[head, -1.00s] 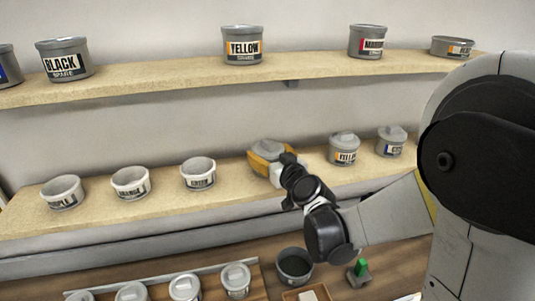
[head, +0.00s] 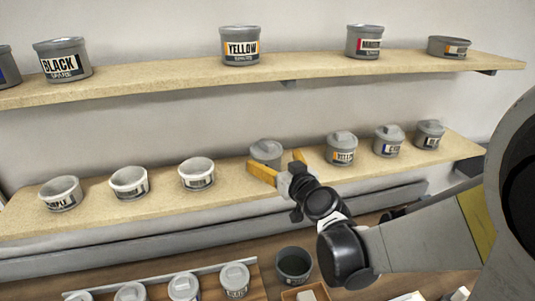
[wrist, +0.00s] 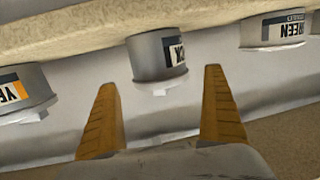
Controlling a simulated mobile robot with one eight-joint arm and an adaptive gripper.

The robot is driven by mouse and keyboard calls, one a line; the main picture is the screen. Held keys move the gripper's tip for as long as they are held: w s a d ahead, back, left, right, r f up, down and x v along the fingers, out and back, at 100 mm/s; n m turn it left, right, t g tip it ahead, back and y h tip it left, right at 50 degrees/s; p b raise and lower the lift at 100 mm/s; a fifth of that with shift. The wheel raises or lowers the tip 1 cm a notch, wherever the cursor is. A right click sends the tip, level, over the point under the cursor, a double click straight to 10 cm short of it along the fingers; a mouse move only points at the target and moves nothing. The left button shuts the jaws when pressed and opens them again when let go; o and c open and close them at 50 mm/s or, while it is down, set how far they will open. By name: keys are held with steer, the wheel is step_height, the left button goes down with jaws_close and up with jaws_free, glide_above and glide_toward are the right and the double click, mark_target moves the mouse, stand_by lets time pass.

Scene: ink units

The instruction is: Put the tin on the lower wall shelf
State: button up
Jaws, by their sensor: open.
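The tin (head: 266,150) is a grey lidded can standing upright on the lower wall shelf (head: 225,196), between the open-topped tins and the yellow-labelled tin. In the wrist view, which looks upside down, the tin (wrist: 158,55) shows a dark label ending in "CK". My gripper (head: 273,161) is open, its two orange fingers apart in front of the tin. In the wrist view the gripper (wrist: 160,76) has clear space between its fingers and the tin, and it holds nothing. The lower part of the tin is partly hidden by a finger in the head view.
On the lower shelf, a yellow-labelled tin (head: 341,148) and two others stand to the right, and three open-topped tins, one of them a cup-like tin (head: 197,174), to the left. The upper shelf (head: 180,84) holds several tins. A dark pot (head: 294,266) stands below.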

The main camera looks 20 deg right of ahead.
steer(key=s+a+f+g+y, duration=0.1)
steer(key=s+a+g, duration=0.15)
steer(key=s, duration=0.45)
steer(key=s+a+f+g, duration=0.2)
steer(key=s+g, duration=0.1)
steer(key=s, duration=0.5)
steer(key=s+d+f+g+h, duration=0.1)
steer(key=s+d, duration=0.1)
steer(key=s, duration=0.3)
steer(key=s+d+f+m+g+h, duration=0.1)
steer(key=s+d+g+h, duration=0.1)
steer(key=s, duration=0.3)
steer(key=shift+d+f, duration=0.2)
steer(key=shift+d, duration=0.1)
steer(key=shift+s+g, duration=0.1)
steer(key=shift+g, duration=0.15)
